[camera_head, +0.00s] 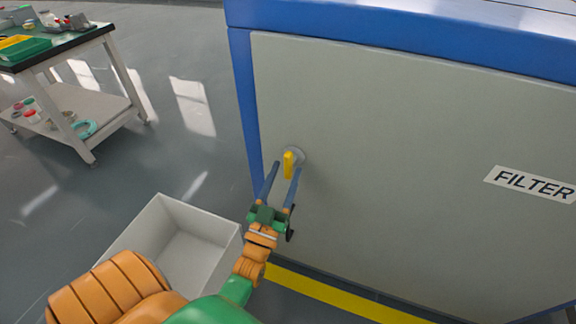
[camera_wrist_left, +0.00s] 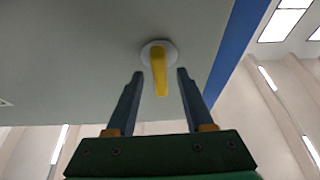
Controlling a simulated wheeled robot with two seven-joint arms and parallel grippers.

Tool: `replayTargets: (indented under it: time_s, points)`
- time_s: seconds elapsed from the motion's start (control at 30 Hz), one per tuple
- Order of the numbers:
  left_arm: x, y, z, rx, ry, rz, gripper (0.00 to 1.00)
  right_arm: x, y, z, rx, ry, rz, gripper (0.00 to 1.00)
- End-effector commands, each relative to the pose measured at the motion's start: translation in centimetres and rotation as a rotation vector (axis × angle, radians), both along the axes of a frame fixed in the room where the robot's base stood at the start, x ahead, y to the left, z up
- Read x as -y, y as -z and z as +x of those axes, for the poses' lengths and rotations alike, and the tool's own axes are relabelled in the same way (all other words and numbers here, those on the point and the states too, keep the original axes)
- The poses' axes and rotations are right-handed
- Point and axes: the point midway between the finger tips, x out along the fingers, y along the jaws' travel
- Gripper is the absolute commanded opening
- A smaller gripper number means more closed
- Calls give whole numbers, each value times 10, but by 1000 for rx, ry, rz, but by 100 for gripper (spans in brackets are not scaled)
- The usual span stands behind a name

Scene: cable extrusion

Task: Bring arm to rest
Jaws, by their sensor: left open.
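My left gripper (camera_head: 283,183) is open, its two blue fingers pointing up toward a yellow handle (camera_head: 289,163) on a round grey mount on the cabinet panel. In the left wrist view the gripper (camera_wrist_left: 158,84) shows its fingers spread apart, with the yellow handle (camera_wrist_left: 159,75) between and just beyond their tips and touching neither. The handle hangs roughly straight down from its mount. My right gripper is not in view.
The large grey cabinet (camera_head: 400,160) with blue edges and a FILTER label (camera_head: 535,184) fills the right. A white open bin (camera_head: 150,228) stands on the floor beside my left arm. A workbench (camera_head: 75,100) with trays stands at the upper left. Floor between is clear.

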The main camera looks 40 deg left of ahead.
Motion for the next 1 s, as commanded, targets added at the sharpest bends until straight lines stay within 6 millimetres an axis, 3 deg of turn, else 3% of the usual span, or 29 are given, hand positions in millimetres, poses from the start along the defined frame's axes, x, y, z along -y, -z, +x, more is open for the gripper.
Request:
replayTargets:
  time_s: [0.1, 0.23, 0.67, 0.73, 0.77, 0.87, 0.93, 1.0]
  points:
    - [6, 13, -23, -5, 0, -1, 52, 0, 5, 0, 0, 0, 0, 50]
    - [9, 17, -38, -1, 0, 0, 52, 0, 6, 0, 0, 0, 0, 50]
    - [10, 18, -40, 0, 0, -1, 52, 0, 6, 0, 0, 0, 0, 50]
    - [13, 28, -38, -36, 11, -8, 52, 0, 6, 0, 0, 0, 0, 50]
    - [16, 40, -35, -75, 22, -17, 52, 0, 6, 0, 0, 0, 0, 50]
    - [36, 114, -31, -322, 91, -60, 52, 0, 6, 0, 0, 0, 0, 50]
    - [57, 185, -43, -567, 155, -88, 52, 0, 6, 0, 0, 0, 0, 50]
    - [74, 250, -70, -810, 209, -101, 52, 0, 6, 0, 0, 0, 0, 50]
